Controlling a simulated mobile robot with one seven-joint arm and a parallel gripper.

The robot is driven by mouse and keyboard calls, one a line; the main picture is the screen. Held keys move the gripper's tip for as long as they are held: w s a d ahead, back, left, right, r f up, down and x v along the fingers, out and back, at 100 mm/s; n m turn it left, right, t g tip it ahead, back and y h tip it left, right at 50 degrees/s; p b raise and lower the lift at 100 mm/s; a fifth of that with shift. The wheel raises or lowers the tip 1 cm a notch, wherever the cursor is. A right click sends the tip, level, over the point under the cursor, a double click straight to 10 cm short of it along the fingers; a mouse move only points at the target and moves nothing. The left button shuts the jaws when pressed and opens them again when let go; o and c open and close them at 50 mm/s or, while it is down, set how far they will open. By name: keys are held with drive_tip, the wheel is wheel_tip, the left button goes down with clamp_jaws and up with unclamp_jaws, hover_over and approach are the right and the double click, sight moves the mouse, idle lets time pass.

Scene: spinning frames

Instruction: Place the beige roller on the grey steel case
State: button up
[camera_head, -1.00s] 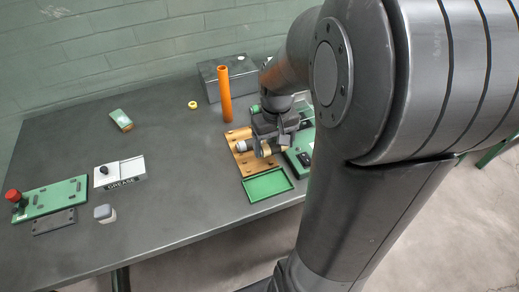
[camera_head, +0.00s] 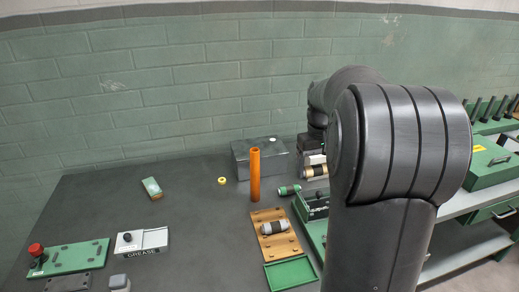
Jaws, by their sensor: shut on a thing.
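The grey steel case (camera_head: 243,165) stands at the back of the table against the wall, behind the orange tube. My gripper (camera_head: 314,162) is just right of the case, partly hidden by my arm. It is shut on the beige roller (camera_head: 316,172), which has dark bands and lies sideways below the fingers. The roller appears raised off the table, right of the case and apart from it; its exact height is hard to tell.
An upright orange tube (camera_head: 255,176) stands in front of the case. A wooden board (camera_head: 266,246) holds a grey-and-black roller (camera_head: 274,227). A green roller (camera_head: 289,190), green tray (camera_head: 291,273) and yellow ring (camera_head: 222,181) are nearby.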

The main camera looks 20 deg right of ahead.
drive_tip(key=w+r, duration=0.2)
drive_tip(key=w, duration=0.9)
approach(253, 144)
drive_tip(key=s, duration=0.1)
drive_tip(key=s+f, duration=0.1)
drive_tip(key=s, duration=0.1)
drive_tip(key=s+a+f, duration=0.1)
drive_tip(key=s, duration=0.1)
drive_tip(key=shift+s+f, duration=0.15)
drive_tip(key=shift+f, duration=2.05)
drive_tip(key=shift+f, duration=0.1)
drive_tip(key=o, duration=1.1)
drive_tip(key=shift+f, duration=0.1)
drive_tip(key=shift+c, duration=0.2)
